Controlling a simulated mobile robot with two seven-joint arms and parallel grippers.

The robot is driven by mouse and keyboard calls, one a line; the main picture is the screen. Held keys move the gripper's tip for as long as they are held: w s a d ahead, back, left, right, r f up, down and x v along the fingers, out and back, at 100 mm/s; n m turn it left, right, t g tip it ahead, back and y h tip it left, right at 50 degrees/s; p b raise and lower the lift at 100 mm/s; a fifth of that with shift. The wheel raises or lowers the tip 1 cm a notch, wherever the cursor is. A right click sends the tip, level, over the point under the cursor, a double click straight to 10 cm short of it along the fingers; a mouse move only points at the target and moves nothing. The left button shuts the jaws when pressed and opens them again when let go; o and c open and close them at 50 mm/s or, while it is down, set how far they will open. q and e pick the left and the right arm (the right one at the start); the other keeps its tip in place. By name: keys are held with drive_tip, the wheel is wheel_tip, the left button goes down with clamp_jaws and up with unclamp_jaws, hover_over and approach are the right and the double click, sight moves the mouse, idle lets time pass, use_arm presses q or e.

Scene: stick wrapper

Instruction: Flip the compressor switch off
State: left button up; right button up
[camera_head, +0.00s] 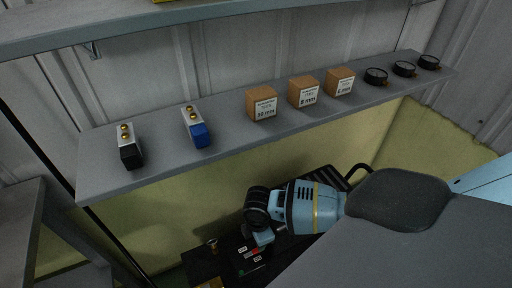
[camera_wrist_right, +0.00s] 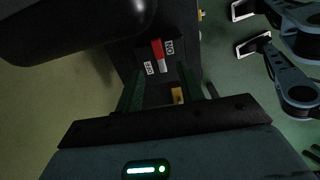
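The compressor switch (camera_wrist_right: 158,54) is a small red and pale lever on a dark panel, between a white ON label (camera_wrist_right: 169,46) on its right and a white OFF label (camera_wrist_right: 149,67) on its left. In the head view the red switch (camera_head: 256,251) shows small, below my right wrist. I cannot tell which way it is set. My right gripper (camera_wrist_right: 160,76) is open and empty, with its two dark fingers apart and pointing toward the panel, one on each side of the switch. Contact cannot be told. My left gripper is not in clear view.
A grey shelf (camera_head: 228,150) above holds a black-ended block (camera_head: 130,147), a blue-ended block (camera_head: 196,127), cardboard boxes (camera_head: 262,103) and black round gauges (camera_head: 376,76). A dark rounded body (camera_wrist_right: 65,25) fills the wrist view's upper left. Brass fittings (camera_head: 212,244) stand beside the panel.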

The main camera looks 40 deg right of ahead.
drive_tip(key=shift+w+d+r, duration=0.1)
drive_tip(key=shift+d, duration=0.1)
wheel_tip(320, 180, down, 7)
drive_tip(key=shift+r+b, duration=0.15)
drive_tip(key=shift+b, duration=0.65)
drive_tip(key=shift+f, duration=0.55)
clamp_jaws()
